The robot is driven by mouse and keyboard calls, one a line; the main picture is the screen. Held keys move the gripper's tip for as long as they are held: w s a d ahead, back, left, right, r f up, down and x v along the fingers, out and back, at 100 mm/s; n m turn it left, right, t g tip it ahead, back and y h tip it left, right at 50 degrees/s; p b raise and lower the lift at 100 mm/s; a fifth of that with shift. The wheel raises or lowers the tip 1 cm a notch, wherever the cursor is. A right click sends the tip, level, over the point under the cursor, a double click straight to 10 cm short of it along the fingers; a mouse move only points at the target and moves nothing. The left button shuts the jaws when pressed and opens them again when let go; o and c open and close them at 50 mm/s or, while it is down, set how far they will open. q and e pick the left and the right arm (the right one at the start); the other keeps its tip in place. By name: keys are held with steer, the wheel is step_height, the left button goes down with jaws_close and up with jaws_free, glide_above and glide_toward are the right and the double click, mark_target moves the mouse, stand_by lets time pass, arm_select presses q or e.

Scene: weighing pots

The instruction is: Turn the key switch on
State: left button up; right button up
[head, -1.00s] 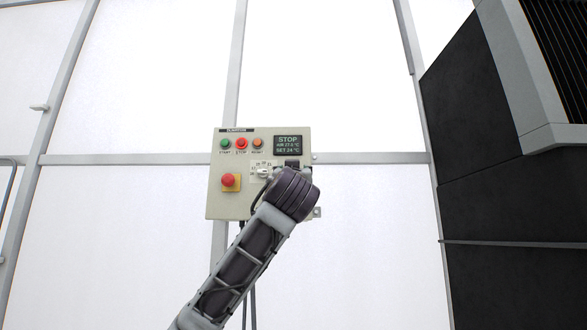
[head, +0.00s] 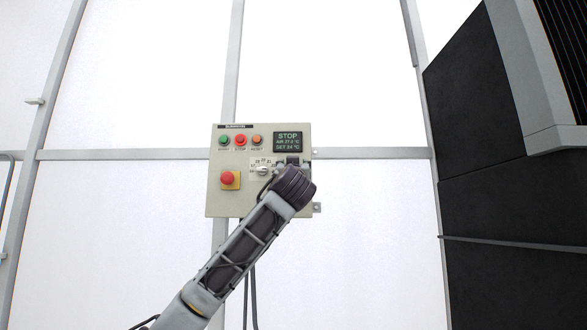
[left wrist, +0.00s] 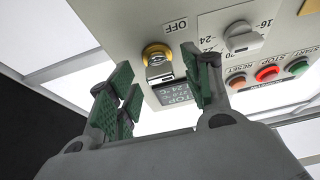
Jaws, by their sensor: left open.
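The key switch (left wrist: 158,58) shows in the left wrist view as a brass collar with a silver key in it, next to a label reading OFF. My left gripper (left wrist: 160,76) is open, its green-padded fingers to either side of the key and short of it in the picture; I see no clear contact. The grey control panel (head: 215,190) shows in the head view, fixed to the wall frame. There my left wrist covers the panel's lower right, so the key switch is hidden. The display (head: 287,142) reads STOP. My right gripper is in neither view.
The panel has a white selector dial (head: 263,169), green (head: 224,140), red (head: 241,140) and orange (head: 257,140) buttons, and a red emergency button (head: 227,178) on yellow. The dial (left wrist: 241,38) sits close to the key. A large dark unit (head: 490,200) stands at right.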

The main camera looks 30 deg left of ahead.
arm_select(q)
steer(key=c, duration=1)
steer(key=shift+c, duration=0.2)
steer(key=shift+o, duration=0.2)
steer(key=shift+f+m+h+b, duration=0.1)
steer(key=shift+m+h+b, duration=0.45)
steer(key=shift+m, duration=0.65)
steer(key=shift+s+a+r+m+g+h+p, duration=0.2)
steer(key=shift+m+h, duration=1.1)
steer(key=shift+m, duration=2.05)
steer(key=shift+w+r+m+g+h+p, duration=0.25)
steer(key=shift+m+h, duration=1)
steer(key=shift+m, duration=2.05)
steer(key=shift+s+a+f+m+g+h+p, duration=0.1)
steer(key=shift+s+m+g+h, duration=0.2)
steer(key=shift+m+h, duration=2.05)
steer(key=shift+w+m+y, duration=0.1)
steer(key=shift+m+y, duration=0.95)
steer(key=shift+m, duration=0.05)
steer(key=o, duration=1)
